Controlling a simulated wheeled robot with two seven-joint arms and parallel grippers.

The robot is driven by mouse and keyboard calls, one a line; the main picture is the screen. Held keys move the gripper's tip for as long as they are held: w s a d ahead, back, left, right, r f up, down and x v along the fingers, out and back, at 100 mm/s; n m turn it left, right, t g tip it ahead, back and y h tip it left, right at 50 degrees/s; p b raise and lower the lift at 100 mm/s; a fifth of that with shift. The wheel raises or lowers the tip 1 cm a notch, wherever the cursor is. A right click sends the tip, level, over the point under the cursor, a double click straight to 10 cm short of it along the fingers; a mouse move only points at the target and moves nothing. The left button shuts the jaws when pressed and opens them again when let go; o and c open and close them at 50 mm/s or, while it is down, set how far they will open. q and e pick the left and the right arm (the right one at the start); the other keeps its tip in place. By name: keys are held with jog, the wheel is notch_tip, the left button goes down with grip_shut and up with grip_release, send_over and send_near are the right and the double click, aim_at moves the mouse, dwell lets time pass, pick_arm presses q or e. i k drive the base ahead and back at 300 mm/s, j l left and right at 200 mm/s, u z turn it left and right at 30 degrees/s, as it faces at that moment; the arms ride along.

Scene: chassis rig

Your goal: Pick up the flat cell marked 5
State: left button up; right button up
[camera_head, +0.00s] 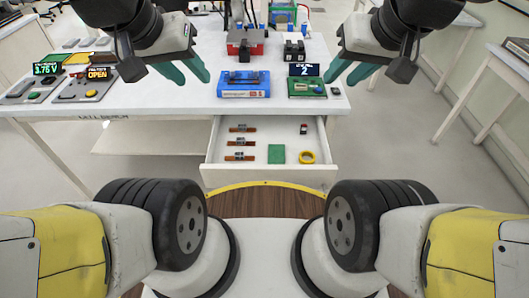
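An open white drawer (318,174) extends from the table front. Its left side holds several small brown flat pieces, at the back (242,128), middle (241,142) and front (239,156). They may be flat cells, but any marks are too small to read, so I cannot tell which is marked 5. My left gripper (195,81) is open and empty, with teal fingers apart, above the table left of the blue device. My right gripper (338,81) is open and empty, near the green board's right side. Both are beyond the drawer and touch nothing visible.
The drawer also holds a green square (276,154), a yellow ring (307,157) and a small red-dark item (304,129). On the white table (180,97) stand a blue device (244,90), a green board (305,88) showing 2, a red box (245,42) and meters (48,69) at left.

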aim_at(21, 87)
jog(key=u, duration=1.8)
jog(key=i+j, duration=0.2)
jog(key=i, duration=0.3)
jog(key=i+j+z, duration=0.1)
jog(key=i, duration=0.35)
jog(key=i+j, duration=0.25)
jog(key=i, duration=0.25)
jog(key=i+j+z, duration=0.1)
jog(key=i, duration=0.35)
jog(key=i+j, duration=0.35)
jog(key=i+j+z, duration=0.1)
jog(key=i+j, duration=0.2)
jog(key=i, duration=0.3)
